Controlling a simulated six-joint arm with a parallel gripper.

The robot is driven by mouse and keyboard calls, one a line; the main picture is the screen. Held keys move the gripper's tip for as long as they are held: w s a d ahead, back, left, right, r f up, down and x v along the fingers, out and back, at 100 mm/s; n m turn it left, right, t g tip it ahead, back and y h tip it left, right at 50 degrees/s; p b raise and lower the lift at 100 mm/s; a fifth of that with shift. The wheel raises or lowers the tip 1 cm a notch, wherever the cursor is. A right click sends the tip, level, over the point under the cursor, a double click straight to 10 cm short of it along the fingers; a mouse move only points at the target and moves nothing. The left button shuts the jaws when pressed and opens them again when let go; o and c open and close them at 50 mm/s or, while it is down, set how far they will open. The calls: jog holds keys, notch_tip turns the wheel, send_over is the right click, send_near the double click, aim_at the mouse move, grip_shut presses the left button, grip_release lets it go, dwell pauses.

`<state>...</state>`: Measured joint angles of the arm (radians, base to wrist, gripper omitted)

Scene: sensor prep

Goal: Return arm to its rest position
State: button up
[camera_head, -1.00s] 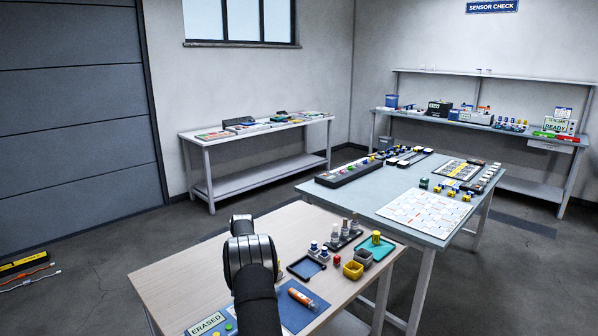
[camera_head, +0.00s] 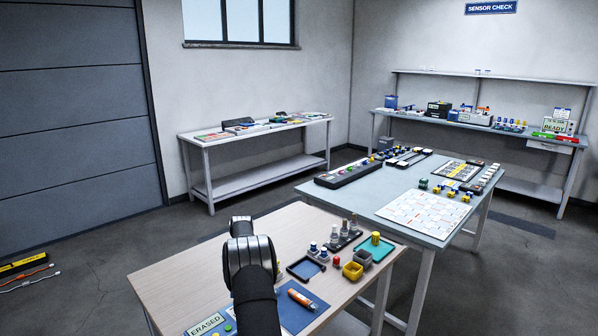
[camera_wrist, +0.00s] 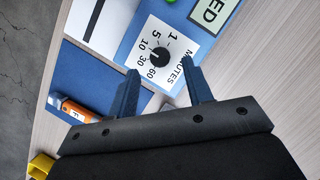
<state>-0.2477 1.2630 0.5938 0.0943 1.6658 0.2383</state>
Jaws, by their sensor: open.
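My arm (camera_head: 252,262) shows from behind in the head view, raised over the near wooden table (camera_head: 180,270); it hides part of the table, and the fingertips are hidden there. In the wrist view my gripper (camera_wrist: 166,82) is open, its two blue fingers apart with nothing between them. Below and beyond the fingers is a blue device with a black timer dial (camera_wrist: 159,56) marked in minutes. An orange tube (camera_wrist: 76,108) lies on a blue mat (camera_wrist: 112,75) to the left of the fingers.
On the near table stand an empty dark tray (camera_head: 306,268), a yellow bin (camera_head: 352,271), a grey bin (camera_head: 362,257), small bottles (camera_head: 343,232) and a teal tray (camera_head: 371,252). An "ERASED" sign (camera_head: 206,325) lies at the front. A second table (camera_head: 425,212) adjoins behind right. The left tabletop is clear.

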jog(key=v, duration=0.9)
jog(key=x, duration=1.2)
jog(key=shift+s, duration=0.1)
jog(key=m, duration=0.1)
jog(key=m+y, duration=0.1)
jog(key=m, duration=0.2)
jog(key=shift+d+y, duration=0.25)
jog(key=shift+y, duration=0.05)
jog(key=m+y, duration=0.1)
jog(key=m, duration=0.1)
jog(key=m+t, duration=0.1)
jog(key=m, duration=0.2)
jog(key=shift+s+d+y, duration=0.15)
jog(key=shift+y, duration=0.25)
jog(key=m, duration=0.2)
jog(key=m+t, duration=0.1)
jog(key=m, duration=0.1)
jog(key=shift+s+d+t+y, duration=0.1)
jog(key=shift+s+t+y, duration=0.05)
jog(key=shift+t+y, duration=0.2)
jog(key=m+t, duration=0.1)
jog(key=m, duration=0.3)
jog(key=shift+s+m+t+y, duration=0.15)
jog(key=shift+m+t+y, duration=0.1)
jog(key=shift+m+t, duration=0.15)
